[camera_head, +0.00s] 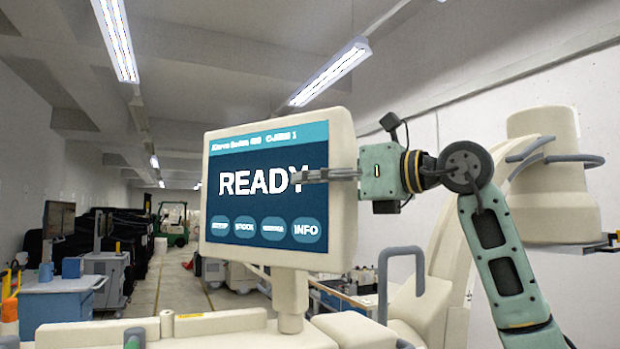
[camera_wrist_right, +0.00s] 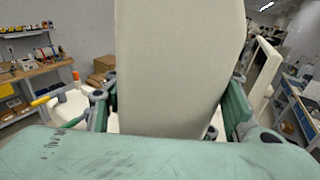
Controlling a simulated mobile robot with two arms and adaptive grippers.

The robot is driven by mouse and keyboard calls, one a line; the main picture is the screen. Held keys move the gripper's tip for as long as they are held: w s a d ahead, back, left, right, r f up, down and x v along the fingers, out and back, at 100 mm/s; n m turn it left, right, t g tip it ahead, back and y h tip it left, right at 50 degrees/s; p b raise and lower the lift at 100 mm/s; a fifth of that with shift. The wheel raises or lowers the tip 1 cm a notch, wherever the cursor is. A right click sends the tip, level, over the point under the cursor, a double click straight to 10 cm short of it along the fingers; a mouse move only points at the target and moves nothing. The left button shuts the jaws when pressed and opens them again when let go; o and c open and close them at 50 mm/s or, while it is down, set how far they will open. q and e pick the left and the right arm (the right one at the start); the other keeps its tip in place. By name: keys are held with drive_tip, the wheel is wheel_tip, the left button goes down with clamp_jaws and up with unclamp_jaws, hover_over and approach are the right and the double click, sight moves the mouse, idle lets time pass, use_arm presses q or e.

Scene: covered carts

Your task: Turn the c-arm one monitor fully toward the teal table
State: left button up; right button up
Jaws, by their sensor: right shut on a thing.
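The c-arm one monitor (camera_head: 345,235) is a cream box on a short post, with its lit screen reading READY facing me and turned slightly left. My right gripper (camera_head: 318,175) is shut on the monitor's right side edge, with one finger lying across the front of the screen. In the right wrist view the cream monitor casing (camera_wrist_right: 178,60) fills the middle, between the fingers of the right gripper (camera_wrist_right: 170,105). The finger behind the monitor is hidden in the head view. My left gripper is not in view. I cannot tell which table is the teal one.
A blue cart (camera_head: 55,305) stands at the left, near a dark screen (camera_head: 58,220) and a grey cart (camera_head: 105,270). The cream c-arm body (camera_head: 550,200) with a blue-grey handle (camera_head: 420,268) stands at the right. The aisle (camera_head: 175,285) behind looks open.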

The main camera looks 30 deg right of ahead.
drive_tip(key=shift+d+r+t, duration=0.3)
drive_tip(key=shift+d+r, duration=0.1)
drive_tip(key=shift+d, duration=0.3)
drive_tip(key=shift+s, duration=0.1)
drive_tip(key=o, duration=1.4)
drive_tip(key=shift+c, duration=0.2)
drive_tip(key=shift+o, duration=1.4)
drive_tip(key=shift+d+f, duration=0.3)
drive_tip(key=shift+d, duration=0.4)
drive_tip(key=shift+a, duration=0.15)
drive_tip(key=shift+a+f, duration=0.1)
drive_tip(key=v, duration=1.1)
drive_tip(key=shift+s, duration=0.35)
